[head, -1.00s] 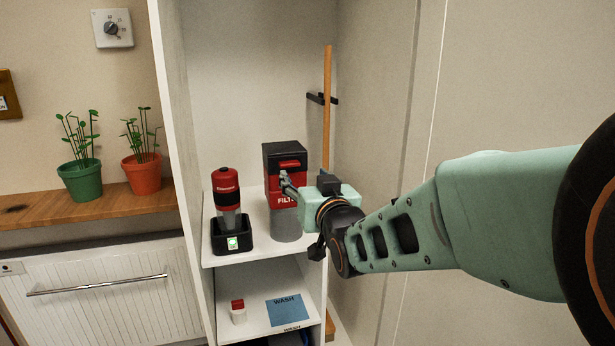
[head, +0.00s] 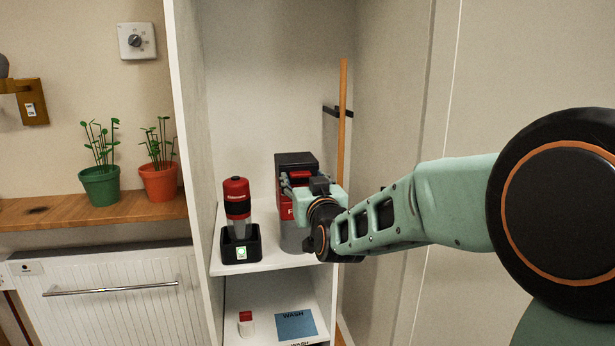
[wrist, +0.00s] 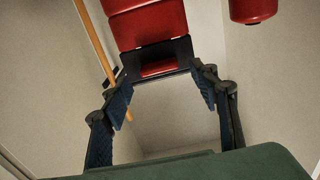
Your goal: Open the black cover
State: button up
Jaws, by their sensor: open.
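The black cover (head: 297,158) tops a red and grey canister (head: 287,212) marked with white letters, mostly hidden behind my gripper. A red tab (head: 300,174) is on the cover's front. In the wrist view the cover (wrist: 178,50) and its tab (wrist: 160,69) lie at the upper middle, beyond my fingers, with the red canister body (wrist: 145,22) above them in the picture. The cover looks closed. My gripper (wrist: 163,88) is open and empty, its two fingers spread to either side of the tab. In the head view my gripper (head: 303,187) is in front of the canister's upper part. Contact cannot be told.
A red and black bottle (head: 237,195) stands in a black dock (head: 240,250) left of the canister on the white shelf (head: 275,258). A wooden pole (head: 343,130) stands behind at right. Cabinet walls (head: 192,150) enclose the shelf; space above the canister is clear.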

aim_at(297, 168)
jog(key=shift+x, duration=1.45)
jog(key=shift+c, duration=0.6)
grip_shut()
